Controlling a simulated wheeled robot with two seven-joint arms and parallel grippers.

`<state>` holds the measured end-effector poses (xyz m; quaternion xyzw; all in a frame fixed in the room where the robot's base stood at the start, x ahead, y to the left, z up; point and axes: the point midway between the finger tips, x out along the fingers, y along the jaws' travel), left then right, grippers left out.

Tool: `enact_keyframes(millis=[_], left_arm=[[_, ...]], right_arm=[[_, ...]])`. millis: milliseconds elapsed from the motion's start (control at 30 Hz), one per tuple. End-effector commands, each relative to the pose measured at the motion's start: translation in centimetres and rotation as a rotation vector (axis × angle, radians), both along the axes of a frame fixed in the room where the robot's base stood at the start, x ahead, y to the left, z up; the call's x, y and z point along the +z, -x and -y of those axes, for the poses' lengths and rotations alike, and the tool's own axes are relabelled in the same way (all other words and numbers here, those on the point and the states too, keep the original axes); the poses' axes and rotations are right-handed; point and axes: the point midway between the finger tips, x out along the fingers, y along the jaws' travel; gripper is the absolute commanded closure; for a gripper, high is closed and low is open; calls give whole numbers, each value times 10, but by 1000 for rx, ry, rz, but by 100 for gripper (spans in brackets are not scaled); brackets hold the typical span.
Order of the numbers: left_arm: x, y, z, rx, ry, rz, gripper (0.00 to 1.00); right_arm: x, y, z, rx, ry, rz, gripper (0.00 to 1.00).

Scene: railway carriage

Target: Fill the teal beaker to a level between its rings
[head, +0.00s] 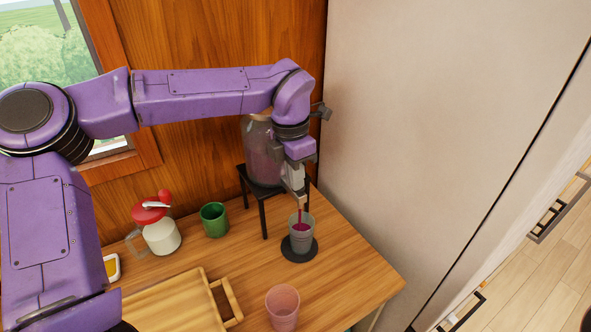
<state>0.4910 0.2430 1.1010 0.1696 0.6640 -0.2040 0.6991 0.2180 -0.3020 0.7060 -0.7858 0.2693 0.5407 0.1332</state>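A greyish see-through beaker (301,241) stands upright on a round black coaster at the table's right side. It looks grey more than clearly teal, and its rings are too small to make out. A dark red stream falls into it, and red liquid shows inside. A large glass dispenser (262,150) stands on a black stand behind it. My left gripper (297,184) points down at the dispenser's tap, right above the beaker. The tap is mostly hidden by the gripper, and whether the fingers are closed does not show. My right gripper is out of view.
A pink cup (283,307) stands near the front edge. A green cup (214,220) and a red-lidded glass jug (160,234) stand at the back left. A wooden tray (168,297) lies at the front left. A pale wall rises on the right.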

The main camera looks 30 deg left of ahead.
Motion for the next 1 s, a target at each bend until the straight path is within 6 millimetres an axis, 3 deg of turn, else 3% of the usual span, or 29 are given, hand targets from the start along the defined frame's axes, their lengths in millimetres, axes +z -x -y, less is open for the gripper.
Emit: enact_keyframes(millis=[33,100,200,500,700,1000], left_arm=[[20,1,0,-1,0,-2,100],[40,1,1,-4,1,6,100],[52,1,0,-1,1,15,100],[118,3,-4,-2,0,18,100],[133,4,-5,-3,1,17,100],[134,4,-5,-3,2,18,100]], right_arm=[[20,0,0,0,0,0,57],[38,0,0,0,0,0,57],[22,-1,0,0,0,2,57],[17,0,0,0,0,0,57],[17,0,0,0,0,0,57],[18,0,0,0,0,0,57]])
